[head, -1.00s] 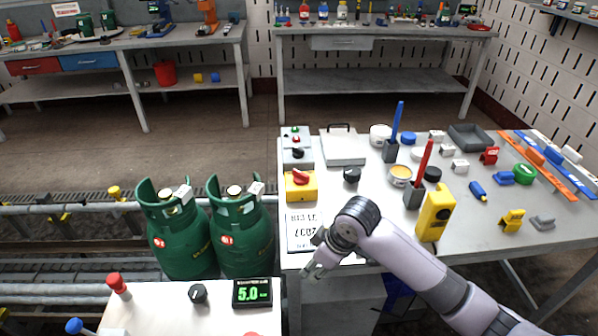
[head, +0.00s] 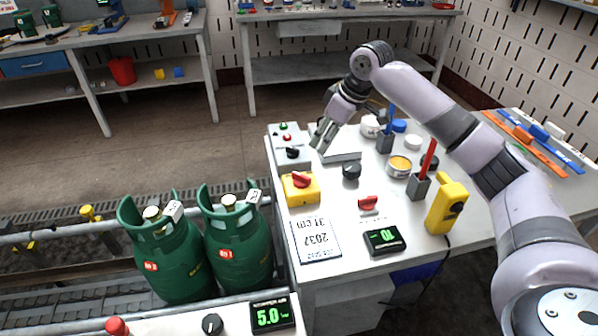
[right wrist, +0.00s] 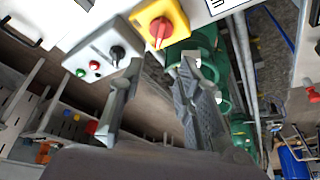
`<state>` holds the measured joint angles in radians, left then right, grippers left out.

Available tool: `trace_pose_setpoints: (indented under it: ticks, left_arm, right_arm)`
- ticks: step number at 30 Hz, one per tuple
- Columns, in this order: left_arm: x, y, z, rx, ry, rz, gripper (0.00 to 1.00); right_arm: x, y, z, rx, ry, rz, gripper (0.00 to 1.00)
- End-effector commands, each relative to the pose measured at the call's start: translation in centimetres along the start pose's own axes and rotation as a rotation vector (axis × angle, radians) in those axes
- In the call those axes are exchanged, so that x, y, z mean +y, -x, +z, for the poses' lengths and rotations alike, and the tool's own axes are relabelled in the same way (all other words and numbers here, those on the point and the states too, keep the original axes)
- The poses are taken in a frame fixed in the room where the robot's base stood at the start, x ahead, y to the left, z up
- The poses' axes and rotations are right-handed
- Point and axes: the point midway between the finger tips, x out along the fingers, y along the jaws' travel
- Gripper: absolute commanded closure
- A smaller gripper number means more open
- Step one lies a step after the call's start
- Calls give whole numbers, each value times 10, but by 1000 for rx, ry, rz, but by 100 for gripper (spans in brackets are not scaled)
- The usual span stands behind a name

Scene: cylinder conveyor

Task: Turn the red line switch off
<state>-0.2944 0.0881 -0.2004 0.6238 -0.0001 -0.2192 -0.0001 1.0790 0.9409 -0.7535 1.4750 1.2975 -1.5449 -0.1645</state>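A yellow box with a red rotary knob (head: 300,181) sits at the left edge of the right-hand table. It also shows at the top of the right wrist view as a yellow box with a red knob (right wrist: 160,29). A smaller red switch (head: 368,203) lies on the same table to its right. My right gripper (head: 322,140) is above the table, beyond the yellow box and close to the grey control box (head: 288,150). In the right wrist view its fingers (right wrist: 161,68) are apart with nothing between them. My left gripper is not in view.
Two green gas cylinders (head: 238,243) stand on the conveyor left of the table. A black knob (head: 351,171), a display (head: 384,240), a label sheet (head: 316,240) and a yellow handheld device (head: 446,207) are on the table. The grey box carries a black knob (right wrist: 117,53).

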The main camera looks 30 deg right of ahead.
Motion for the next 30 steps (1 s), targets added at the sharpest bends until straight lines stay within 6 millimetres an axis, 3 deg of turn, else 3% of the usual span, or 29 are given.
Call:
trace_pose_setpoints:
  ticks: [6, 18, 24, 30]
  left_arm:
    - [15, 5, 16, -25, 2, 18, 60]
    - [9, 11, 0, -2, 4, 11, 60]
    - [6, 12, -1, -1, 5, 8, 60]
    - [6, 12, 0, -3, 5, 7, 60]
  right_arm:
    - [-2, -46, 0, -4, 1, -3, 68]
    - [-2, -130, 0, -3, 1, -1, 68]
    - [-1, -152, 0, -1, 2, 0, 68]
    - [-1, -159, 0, 0, 2, 1, 68]
